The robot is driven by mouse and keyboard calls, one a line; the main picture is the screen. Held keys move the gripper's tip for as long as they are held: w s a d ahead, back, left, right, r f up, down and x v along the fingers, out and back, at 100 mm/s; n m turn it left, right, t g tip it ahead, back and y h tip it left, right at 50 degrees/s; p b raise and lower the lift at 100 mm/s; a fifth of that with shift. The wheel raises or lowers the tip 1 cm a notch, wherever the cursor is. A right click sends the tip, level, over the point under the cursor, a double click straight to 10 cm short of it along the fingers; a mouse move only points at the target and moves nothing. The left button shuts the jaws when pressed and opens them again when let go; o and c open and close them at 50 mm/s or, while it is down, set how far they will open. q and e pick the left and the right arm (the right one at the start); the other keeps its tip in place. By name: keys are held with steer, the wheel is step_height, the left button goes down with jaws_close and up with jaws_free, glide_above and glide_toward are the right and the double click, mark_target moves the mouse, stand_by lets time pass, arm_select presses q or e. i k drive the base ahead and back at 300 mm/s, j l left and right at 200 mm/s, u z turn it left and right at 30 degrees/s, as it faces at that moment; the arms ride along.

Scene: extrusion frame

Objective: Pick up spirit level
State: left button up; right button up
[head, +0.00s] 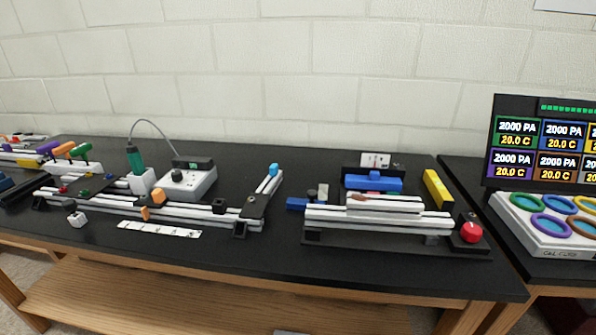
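A yellow bar (437,189), which looks like the spirit level, lies on the black bench top at the right, tilted in the picture. It is to the right of a blue block (373,183) and behind a red button (471,232). Its vial is too small to make out. Neither of my grippers shows in the head view.
Stacked silver extrusions (380,216) stand in front of and left of the yellow bar. A longer frame assembly (180,210) and a grey powered box (189,181) fill the left. A ring panel (550,228) and a screen (545,140) stand on the right bench. The front strip is mostly clear.

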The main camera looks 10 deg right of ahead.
mark_target(445, 203)
steer(key=z, duration=1.35)
